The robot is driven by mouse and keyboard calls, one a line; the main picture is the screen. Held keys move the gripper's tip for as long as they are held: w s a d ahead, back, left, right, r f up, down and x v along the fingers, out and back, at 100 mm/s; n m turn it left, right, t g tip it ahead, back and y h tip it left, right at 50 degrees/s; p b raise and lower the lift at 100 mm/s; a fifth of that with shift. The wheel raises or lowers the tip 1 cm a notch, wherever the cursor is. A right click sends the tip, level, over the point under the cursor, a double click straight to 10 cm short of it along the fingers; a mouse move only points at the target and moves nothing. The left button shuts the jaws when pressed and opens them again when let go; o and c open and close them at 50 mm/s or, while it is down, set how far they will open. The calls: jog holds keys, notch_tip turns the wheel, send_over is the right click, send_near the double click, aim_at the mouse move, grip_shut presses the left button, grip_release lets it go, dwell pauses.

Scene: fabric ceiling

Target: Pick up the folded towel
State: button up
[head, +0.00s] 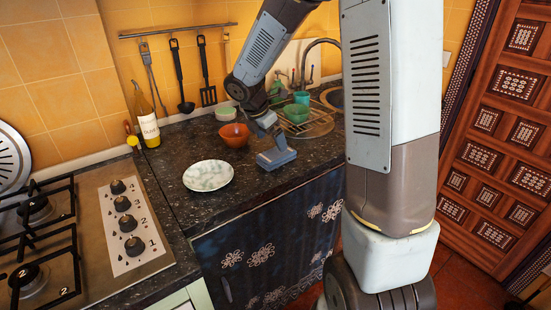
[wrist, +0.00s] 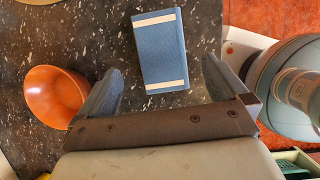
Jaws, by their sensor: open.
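The folded towel (wrist: 160,52) is a blue rectangle with a white stripe near each short end. It lies flat on the dark speckled worktop (wrist: 105,25), slightly tilted in the wrist view. My gripper (wrist: 161,70) is open and empty. Its two grey-blue fingers point toward the towel, one on each side, with gaps between them and it. In the head view, my arm reaches down over the counter to a blue-grey shape near the front edge. I cannot tell towel from gripper there.
An orange bowl (wrist: 55,95) stands close beside the left finger; the head view shows it too (head: 234,134). A pale plate (head: 208,175) lies left. A bottle (head: 147,118) and the stove (head: 110,235) are further left.

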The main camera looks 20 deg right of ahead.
aim_at(277, 153)
jog(key=shift+s+x, duration=0.2)
jog(key=shift+x, duration=3.1)
jog(key=shift+c, duration=0.5)
jog(key=c, duration=0.9)
